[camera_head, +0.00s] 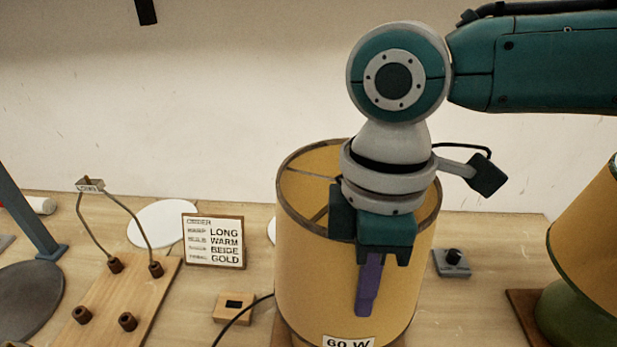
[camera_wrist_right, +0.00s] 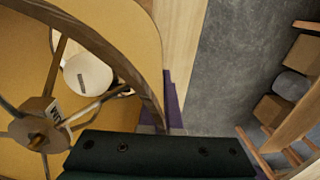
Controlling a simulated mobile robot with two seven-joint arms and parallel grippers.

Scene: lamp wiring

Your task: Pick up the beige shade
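A yellow-beige drum shade (camera_head: 310,270) with a dark rim and a "60 W" label stands upright on the table in the head view. My right gripper (camera_head: 368,312) points down at its near side. A purple finger shows in front of the outer wall; the other finger is not clearly seen. In the right wrist view, the shade's rim (camera_wrist_right: 118,62) runs close beside the purple finger of the gripper (camera_wrist_right: 172,105). Whether the fingers are closed on the wall is unclear. My left gripper is not in view.
A second yellow shade (camera_head: 590,250) on a green base is at the right edge. A card (camera_head: 213,241) reads LONG, WARM, BEIGE, GOLD. A wooden board (camera_head: 105,300) with pegs and wires is at left. A small knob box (camera_head: 452,262) lies right of the shade.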

